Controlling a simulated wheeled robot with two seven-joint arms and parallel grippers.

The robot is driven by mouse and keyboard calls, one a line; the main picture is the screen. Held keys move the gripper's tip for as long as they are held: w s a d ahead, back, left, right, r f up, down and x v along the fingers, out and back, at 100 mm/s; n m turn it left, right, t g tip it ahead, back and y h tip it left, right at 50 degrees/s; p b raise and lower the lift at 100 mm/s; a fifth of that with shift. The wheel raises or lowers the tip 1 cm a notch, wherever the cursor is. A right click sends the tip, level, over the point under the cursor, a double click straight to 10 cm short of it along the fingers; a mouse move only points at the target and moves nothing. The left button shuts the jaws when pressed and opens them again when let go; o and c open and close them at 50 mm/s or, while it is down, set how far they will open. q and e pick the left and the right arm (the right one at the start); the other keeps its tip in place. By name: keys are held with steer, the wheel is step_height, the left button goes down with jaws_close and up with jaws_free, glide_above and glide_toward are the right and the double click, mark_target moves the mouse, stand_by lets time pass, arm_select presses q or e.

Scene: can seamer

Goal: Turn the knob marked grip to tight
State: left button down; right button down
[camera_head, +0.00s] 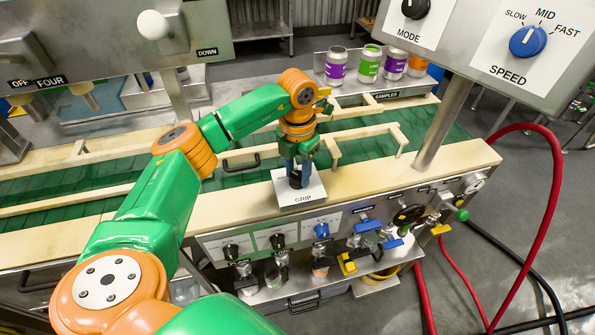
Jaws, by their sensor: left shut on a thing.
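The black grip knob (295,181) sits on a white plate (310,192) lettered GRIP, on the pale front rail of the conveyor. My left arm reaches in from the lower left. My left gripper (297,170) points down over the knob and is shut on it, with its fingers at the knob's sides. The gripper hides most of the knob and the plate's upper markings, so I cannot tell which setting it points to. My right gripper is not in view.
A speed panel (562,62) with a blue knob hangs at the upper right on a metal post (443,125). Several labelled cans (369,64) stand behind the conveyor. Small knobs and valves line the front panel (270,238) below the rail. A red hose (556,190) loops at right.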

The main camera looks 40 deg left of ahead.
mark_target(298, 175)
arm_select(q)
steer(key=shift+n, duration=1.1)
steer(key=shift+c, duration=2.2)
jaws_free()
steer(key=shift+w+r, duration=0.1)
steer(key=shift+r, duration=0.1)
step_height(298, 175, up, 7)
steer(key=shift+f+b, duration=0.15)
steer(key=shift+b, duration=0.75)
